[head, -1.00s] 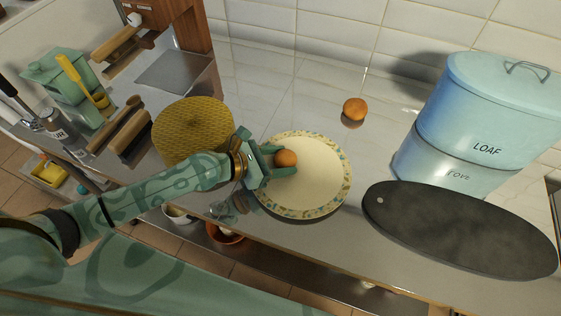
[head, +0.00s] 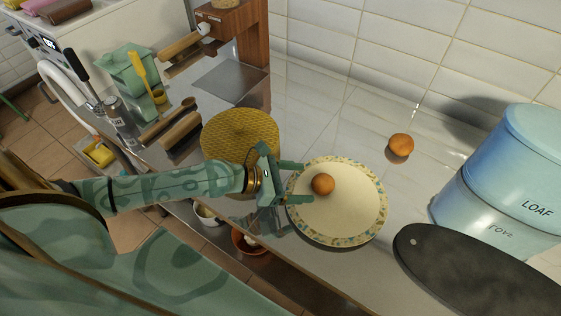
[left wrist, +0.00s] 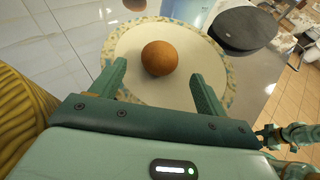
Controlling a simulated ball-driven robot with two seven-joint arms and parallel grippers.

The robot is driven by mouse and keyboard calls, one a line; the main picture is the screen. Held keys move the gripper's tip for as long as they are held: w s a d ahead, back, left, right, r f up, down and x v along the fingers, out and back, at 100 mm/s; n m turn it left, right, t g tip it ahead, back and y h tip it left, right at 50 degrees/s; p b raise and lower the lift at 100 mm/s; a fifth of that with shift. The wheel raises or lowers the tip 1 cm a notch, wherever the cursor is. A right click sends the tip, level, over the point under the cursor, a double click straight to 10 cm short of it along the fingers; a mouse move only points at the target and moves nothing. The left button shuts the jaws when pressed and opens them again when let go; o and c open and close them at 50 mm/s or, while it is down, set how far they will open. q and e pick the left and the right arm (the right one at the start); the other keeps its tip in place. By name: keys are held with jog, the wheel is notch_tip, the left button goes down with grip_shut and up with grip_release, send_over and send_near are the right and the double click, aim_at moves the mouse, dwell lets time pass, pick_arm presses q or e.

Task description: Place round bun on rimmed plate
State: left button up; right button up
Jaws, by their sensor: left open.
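A round brown bun (head: 322,184) rests on the left part of the rimmed plate (head: 345,224), which is cream with a patterned rim. In the left wrist view the bun (left wrist: 159,58) sits on the plate (left wrist: 128,50) beyond my fingertips. My left gripper (head: 292,182) is open at the plate's left edge, its fingers pointing at the bun and apart from it. The open fingers also show in the left wrist view (left wrist: 160,88). A second round orange-brown thing (head: 401,144) lies on the counter behind the plate.
A yellow woven round mat (head: 238,135) lies left of the plate. The counter (head: 335,120) behind the plate is mostly clear. Its front edge runs close below the plate.

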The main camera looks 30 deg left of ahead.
pick_arm(q)
jog(key=b+v, duration=0.1)
jog(key=v, duration=0.4)
jog(key=shift+s+a+f+b, duration=0.1)
jog(key=shift+f+b, duration=0.1)
jog(key=shift+b, duration=0.1)
jog(key=shift+s+a+r, duration=0.25)
jog(key=shift+s+r, duration=0.05)
jog(key=shift+r, duration=0.15)
